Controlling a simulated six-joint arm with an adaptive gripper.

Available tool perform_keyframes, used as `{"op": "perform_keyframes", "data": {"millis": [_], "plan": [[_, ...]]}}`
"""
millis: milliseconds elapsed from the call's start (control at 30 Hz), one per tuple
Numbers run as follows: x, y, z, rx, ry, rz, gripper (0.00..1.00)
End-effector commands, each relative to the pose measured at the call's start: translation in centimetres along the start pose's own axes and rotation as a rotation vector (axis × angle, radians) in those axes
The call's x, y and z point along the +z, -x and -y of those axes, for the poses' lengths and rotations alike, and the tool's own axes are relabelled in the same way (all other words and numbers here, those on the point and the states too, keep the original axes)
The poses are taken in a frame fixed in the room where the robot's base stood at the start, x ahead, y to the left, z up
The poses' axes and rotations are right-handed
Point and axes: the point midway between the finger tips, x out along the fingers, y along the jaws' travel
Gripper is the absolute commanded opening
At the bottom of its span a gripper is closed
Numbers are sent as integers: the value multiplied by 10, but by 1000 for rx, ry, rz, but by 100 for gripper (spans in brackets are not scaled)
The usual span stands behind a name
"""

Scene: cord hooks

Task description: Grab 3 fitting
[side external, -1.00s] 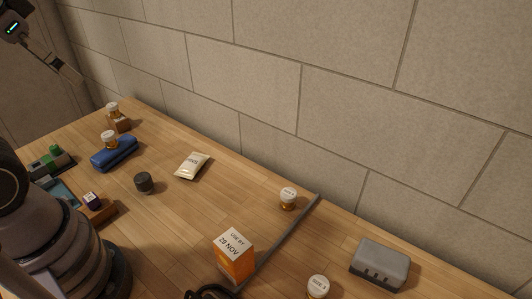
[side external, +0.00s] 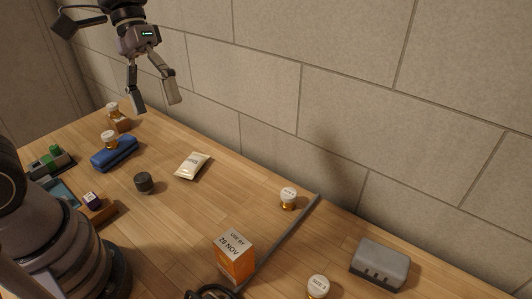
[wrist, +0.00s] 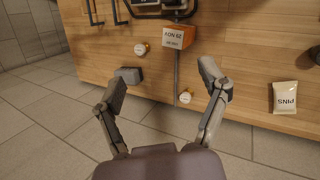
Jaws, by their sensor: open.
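Several small fittings with round white labelled caps and amber bodies stand on the wooden table. The front one (side external: 317,286) seems to be marked "SIZE 3", but the print is small; it also shows in the wrist view (wrist: 141,49). Another fitting (side external: 288,198) stands by the far end of a grey strip, and in the wrist view (wrist: 186,97). Two more are at the far left, one (side external: 109,139) at the blue case and one (side external: 112,110) on a brown block. My gripper (side external: 157,102) is open and empty, high above the table; its fingers (wrist: 163,85) frame the wrist view.
A grey case (side external: 379,264) is at right. A packet (side external: 192,166) and dark knob (side external: 144,182) lie mid-table. A block wall stands behind.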

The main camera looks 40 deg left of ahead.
Motion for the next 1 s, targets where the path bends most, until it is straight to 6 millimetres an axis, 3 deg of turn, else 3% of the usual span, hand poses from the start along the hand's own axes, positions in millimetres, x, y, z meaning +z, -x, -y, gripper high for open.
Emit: {"op": "perform_keyframes", "data": {"millis": [200,467,700,800,1000], "plan": [[-42,-65,-51,180,226,360,75],[-91,-163,-90,382,544,702,75],[-124,-261,-91,538,833,891,75],[-131,-287,-86,580,910,923,75],[-137,-312,-79,612,968,942,75]]}}
